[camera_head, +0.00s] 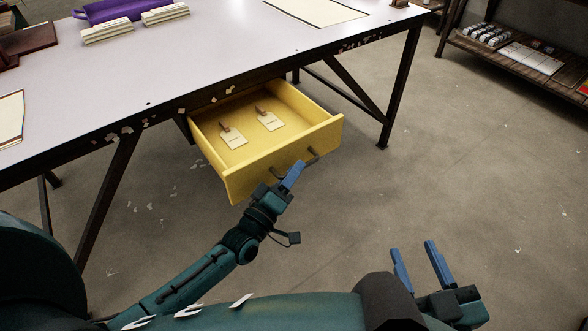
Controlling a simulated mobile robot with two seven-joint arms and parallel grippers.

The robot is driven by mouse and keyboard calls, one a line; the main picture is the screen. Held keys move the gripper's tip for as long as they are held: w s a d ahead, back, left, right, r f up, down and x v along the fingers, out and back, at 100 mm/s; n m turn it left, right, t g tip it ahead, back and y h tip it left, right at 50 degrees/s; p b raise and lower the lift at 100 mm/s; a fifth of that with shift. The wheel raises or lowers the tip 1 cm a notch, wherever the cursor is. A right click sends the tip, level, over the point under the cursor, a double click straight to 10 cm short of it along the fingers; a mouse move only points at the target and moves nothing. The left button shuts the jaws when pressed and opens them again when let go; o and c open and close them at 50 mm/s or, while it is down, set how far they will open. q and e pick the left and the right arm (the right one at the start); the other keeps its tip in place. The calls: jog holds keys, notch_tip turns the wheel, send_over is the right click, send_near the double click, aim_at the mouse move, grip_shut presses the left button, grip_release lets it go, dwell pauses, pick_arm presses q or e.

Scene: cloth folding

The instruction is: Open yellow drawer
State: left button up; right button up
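The yellow drawer (285,155) is pulled out from under the table, and its inside shows. Two small pale cards with brown clips lie in it. Its dark handle (313,154) is on the front panel. My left gripper (299,165) is at the handle, with its blue fingers overlapping the handle in this view. The fingers are seen edge-on, so I cannot tell whether they are closed around it. My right gripper (413,246) is open and empty at the lower right, apart from the drawer.
The white table (230,45) has dark metal legs and a brace on the right. A purple object (110,12) and beige blocks (165,14) lie on top. A low shelf (515,60) stands at the upper right. The floor right of the drawer is clear.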

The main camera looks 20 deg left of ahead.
pick_arm(q)
jog(key=v, duration=0.6)
jog(key=shift+s+p, duration=0.25)
jog(key=shift+p, duration=0.2)
pick_arm(e)
jog(key=shift+d+f+m+g+h, duration=0.2)
jog(key=shift+m+g+h, duration=0.1)
jog(key=shift+g+h, duration=0.2)
pick_arm(q)
jog(key=shift+a, duration=0.1)
pick_arm(e)
jog(key=shift+r, duration=0.1)
